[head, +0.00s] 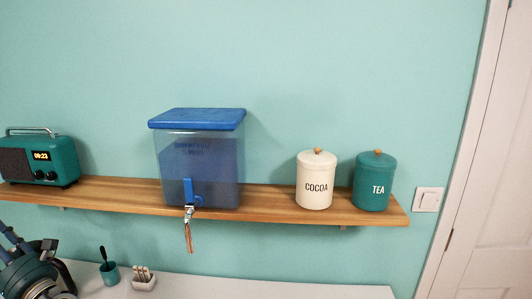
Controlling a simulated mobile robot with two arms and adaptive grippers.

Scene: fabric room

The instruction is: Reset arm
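Neither of my grippers can be made out in the head view. At the bottom left corner there are dark, rounded jointed parts that look like part of my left arm, cut off by the picture edge. No fingertips show there. My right arm does not show at all. The task names no object.
A wooden shelf (270,203) holds a teal radio (62,160), a blue water dispenser (197,165), a cocoa canister (314,182) and a tea canister (375,183). Below, a white surface (270,288) carries a teal cup (110,273) and a small white holder (143,281).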

